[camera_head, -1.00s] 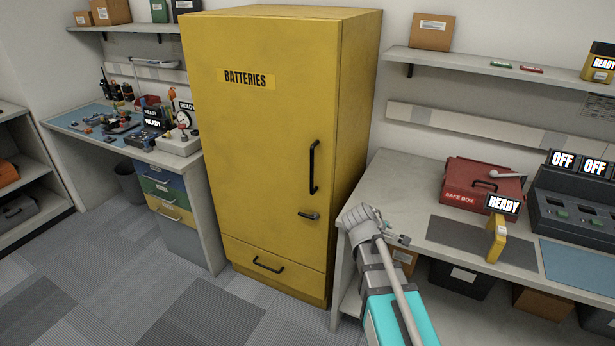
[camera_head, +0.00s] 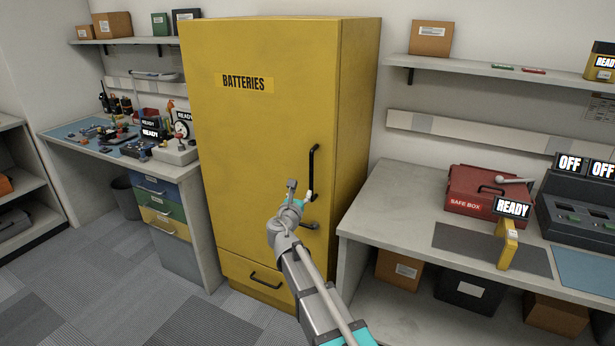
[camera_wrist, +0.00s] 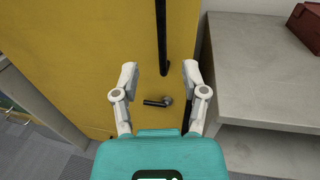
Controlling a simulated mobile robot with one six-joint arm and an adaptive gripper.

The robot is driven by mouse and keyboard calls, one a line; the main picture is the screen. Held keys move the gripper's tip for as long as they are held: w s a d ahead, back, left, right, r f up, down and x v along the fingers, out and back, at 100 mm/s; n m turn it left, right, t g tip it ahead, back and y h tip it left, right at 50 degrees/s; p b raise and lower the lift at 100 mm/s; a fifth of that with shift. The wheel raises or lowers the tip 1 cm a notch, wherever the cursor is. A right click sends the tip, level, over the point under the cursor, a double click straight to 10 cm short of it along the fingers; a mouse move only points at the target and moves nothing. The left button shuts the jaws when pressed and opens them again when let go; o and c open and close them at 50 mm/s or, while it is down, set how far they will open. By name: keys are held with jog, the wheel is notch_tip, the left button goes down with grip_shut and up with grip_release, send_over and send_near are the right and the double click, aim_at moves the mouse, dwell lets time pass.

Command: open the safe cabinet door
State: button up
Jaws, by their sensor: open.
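The yellow safe cabinet (camera_head: 255,150), labelled BATTERIES, stands with its door shut. A long black vertical handle (camera_head: 312,170) is on the right of the door, and it also shows at the top of the wrist view (camera_wrist: 162,35). Below it is a short black lever (camera_wrist: 158,102), partly hidden in the head view (camera_head: 309,225). My gripper (camera_head: 300,190) is in front of the door near the handle's lower end. In the wrist view my gripper (camera_wrist: 160,75) is open and empty. Its fingers appear either side of the handle's lower end and the lever; contact cannot be told.
A left bench (camera_head: 75,130) holds tools and small parts. The cabinet's lower drawer (camera_head: 260,280) is shut. Carpet is clear at lower left.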

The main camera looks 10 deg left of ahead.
aim_at(311, 174)
jog(key=shift+w, duration=0.15)
jog(key=w, duration=0.4)
jog(key=w+d, duration=0.1)
jog(key=w, duration=0.4)
jog(key=w+d, duration=0.1)
jog(key=w, duration=0.3)
jog(key=shift+w+d, duration=0.1)
jog(key=shift+w, duration=0.1)
jog(key=shift+c, duration=0.2)
grip_shut()
